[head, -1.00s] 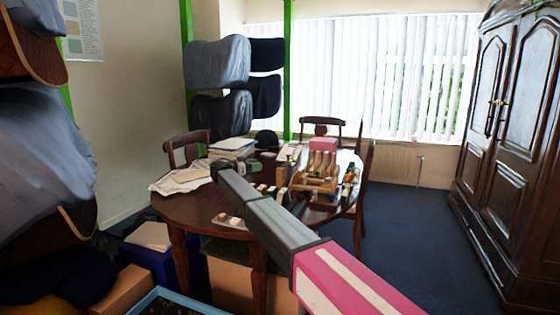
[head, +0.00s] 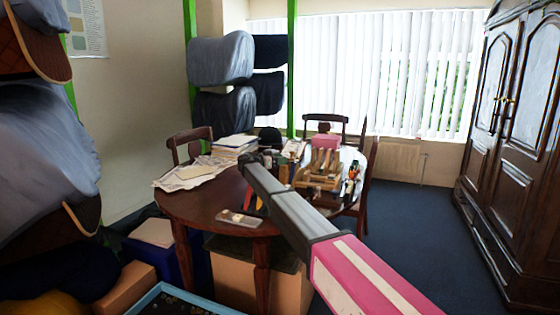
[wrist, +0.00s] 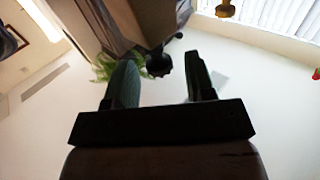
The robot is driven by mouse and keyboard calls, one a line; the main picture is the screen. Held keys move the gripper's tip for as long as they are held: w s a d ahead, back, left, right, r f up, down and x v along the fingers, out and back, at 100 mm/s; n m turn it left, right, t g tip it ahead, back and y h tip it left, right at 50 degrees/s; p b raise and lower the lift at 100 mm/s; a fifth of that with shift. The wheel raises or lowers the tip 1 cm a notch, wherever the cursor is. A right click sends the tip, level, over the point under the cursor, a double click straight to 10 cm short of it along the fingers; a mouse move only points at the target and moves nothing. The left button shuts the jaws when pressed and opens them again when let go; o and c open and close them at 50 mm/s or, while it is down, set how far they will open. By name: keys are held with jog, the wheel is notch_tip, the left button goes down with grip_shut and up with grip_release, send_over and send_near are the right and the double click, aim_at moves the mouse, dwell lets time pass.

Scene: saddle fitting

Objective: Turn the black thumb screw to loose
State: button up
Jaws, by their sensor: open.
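In the wrist view, a small black round knob (wrist: 158,64), which looks like the black thumb screw, sits beneath a dark brown and grey body. My gripper (wrist: 160,66) is open, with one finger on each side of the knob in the picture. I see no finger touching it, and I cannot tell how far the tips are from it in depth. In the head view my arm reaches over the round table, and its far end (head: 250,163) is small and dark among the things there. The screw cannot be made out in that view.
The round wooden table (head: 190,208) holds papers (head: 190,174), a wooden rack (head: 322,175) and small bottles. Chairs stand around it. A box (head: 235,282) is under it. Dark blue floor is open at right, before the wardrobe (head: 515,130).

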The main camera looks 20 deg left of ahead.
jog(key=c, duration=0.9)
jog(key=shift+d, duration=0.1)
